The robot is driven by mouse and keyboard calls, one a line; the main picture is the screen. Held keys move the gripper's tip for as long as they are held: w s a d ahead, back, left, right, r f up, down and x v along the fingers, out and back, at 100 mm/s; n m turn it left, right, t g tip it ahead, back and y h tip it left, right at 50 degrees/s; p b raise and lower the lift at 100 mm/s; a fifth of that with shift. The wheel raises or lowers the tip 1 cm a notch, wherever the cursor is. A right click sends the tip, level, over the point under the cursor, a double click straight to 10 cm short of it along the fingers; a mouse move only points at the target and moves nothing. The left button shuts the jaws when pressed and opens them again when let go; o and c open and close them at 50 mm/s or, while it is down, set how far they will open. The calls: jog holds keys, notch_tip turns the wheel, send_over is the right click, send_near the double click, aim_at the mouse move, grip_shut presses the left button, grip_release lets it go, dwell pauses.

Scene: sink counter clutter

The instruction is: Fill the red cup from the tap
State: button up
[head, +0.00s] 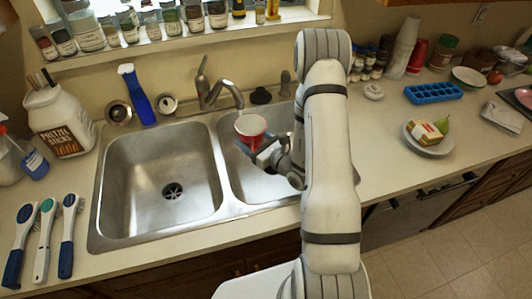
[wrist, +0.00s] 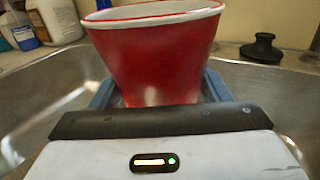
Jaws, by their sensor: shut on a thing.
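The red cup (head: 249,131) has a white rim and is held upright over the right sink basin (head: 232,181), below the tap (head: 221,93). In the head view the tap's spout end is just above the cup's mouth. My gripper (head: 257,142) is shut on the cup from the right. In the wrist view the cup (wrist: 157,55) stands between my gripper's blue fingers (wrist: 157,88). The inside of the cup is too small or hidden to tell its content. I cannot tell whether water runs. My arm hides part of the right basin.
The left basin (head: 165,175) is empty. Several brushes (head: 43,235) and a pretzel jar (head: 58,120) stand or lie on the left counter. A black stopper (head: 261,96) is behind the sink. On the right are a blue ice tray (head: 434,93), a plate with food (head: 429,147) and stacked cups (head: 402,48).

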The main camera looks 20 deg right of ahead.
aim_at(257, 145)
jog(key=b, duration=0.2)
jog(key=d+b, duration=0.1)
jog(key=b, duration=0.1)
jog(key=shift+s+f+y, duration=0.1)
jog(key=shift+s+y, duration=0.15)
jog(key=shift+y, duration=0.15)
jog(key=shift+n+g+y, duration=0.4)
jog(key=shift+n+y, duration=0.1)
jog(key=shift+n, duration=0.1)
jog(key=s+b, duration=0.2)
jog(key=b, duration=0.2)
jog(key=s+d+b, duration=0.1)
jog(key=b, duration=0.4)
jog(key=s+b, duration=0.2)
jog(key=b, duration=0.2)
jog(key=shift+s+d+r, duration=0.2)
jog(key=shift+s+r, duration=0.1)
jog(key=shift+r, duration=0.1)
jog(key=shift+s+b, duration=0.75)
jog(key=shift+b, duration=0.25)
jog(key=w+a+f+b, duration=0.1)
jog(key=w+a+f, duration=0.1)
jog(key=w, duration=0.5)
jog(key=w+a+f+b, duration=0.1)
jog(key=w+a, duration=0.1)
jog(key=w, duration=0.6)
jog(key=shift+w+f+b, duration=0.25)
jog(key=shift+f+b, duration=0.1)
dwell(2.1)
